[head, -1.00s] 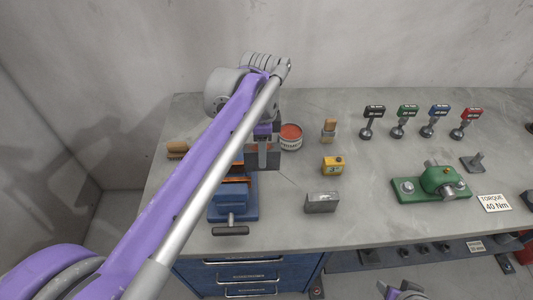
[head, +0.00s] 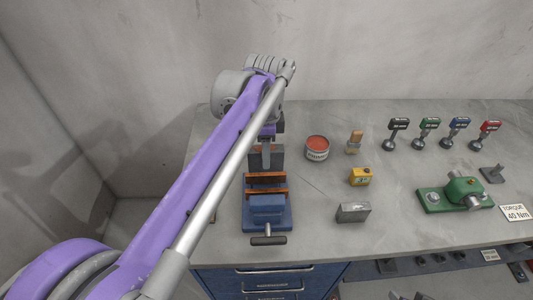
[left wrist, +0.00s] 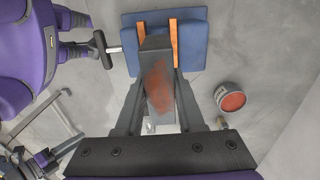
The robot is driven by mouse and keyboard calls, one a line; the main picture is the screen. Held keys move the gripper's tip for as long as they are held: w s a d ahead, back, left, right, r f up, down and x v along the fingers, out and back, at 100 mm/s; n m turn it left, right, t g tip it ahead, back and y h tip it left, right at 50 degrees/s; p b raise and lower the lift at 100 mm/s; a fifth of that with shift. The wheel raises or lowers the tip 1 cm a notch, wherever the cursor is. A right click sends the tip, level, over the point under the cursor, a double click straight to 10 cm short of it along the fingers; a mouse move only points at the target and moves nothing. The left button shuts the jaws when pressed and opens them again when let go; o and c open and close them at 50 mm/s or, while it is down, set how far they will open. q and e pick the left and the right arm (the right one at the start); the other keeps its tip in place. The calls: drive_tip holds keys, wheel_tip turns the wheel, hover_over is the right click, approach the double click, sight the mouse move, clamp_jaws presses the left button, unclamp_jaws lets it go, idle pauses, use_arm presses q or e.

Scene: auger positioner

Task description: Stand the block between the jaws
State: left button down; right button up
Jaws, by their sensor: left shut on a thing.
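My left gripper (head: 266,145) is shut on a grey block (head: 266,160). In the left wrist view the block (left wrist: 158,85) shows a rusty-brown patch and sits between the two dark fingers of the gripper (left wrist: 158,90). The blue vise (head: 267,216) stands on the bench with two orange-brown jaws (head: 266,193) and a gap between them. In the head view the block shows just behind the jaws, in line with them. In the left wrist view its far end overlaps the gap between the jaws (left wrist: 173,45). Its exact height above the vise cannot be told. My right gripper is not in view.
A red-topped tin (head: 317,148) stands right of the held block. A brush (head: 354,142), a yellow box (head: 360,177) and another grey block (head: 353,212) are farther right. A green machine part (head: 462,192) lies beyond them. The bench between is clear.

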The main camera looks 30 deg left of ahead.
use_arm(q)
drive_tip(key=shift+d, duration=0.1)
drive_tip(key=shift+f, duration=0.1)
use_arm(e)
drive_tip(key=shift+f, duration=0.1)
use_arm(q)
drive_tip(key=b, duration=0.2)
hover_over(266, 175)
drive_tip(key=s+d, duration=0.1)
drive_tip(key=s, duration=0.1)
drive_tip(key=shift+f, duration=2.3)
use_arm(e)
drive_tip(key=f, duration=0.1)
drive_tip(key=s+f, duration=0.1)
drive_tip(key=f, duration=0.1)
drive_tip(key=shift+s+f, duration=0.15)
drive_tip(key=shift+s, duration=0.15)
use_arm(q)
drive_tip(key=shift+f+b, duration=1.05)
drive_tip(key=shift+f, duration=0.8)
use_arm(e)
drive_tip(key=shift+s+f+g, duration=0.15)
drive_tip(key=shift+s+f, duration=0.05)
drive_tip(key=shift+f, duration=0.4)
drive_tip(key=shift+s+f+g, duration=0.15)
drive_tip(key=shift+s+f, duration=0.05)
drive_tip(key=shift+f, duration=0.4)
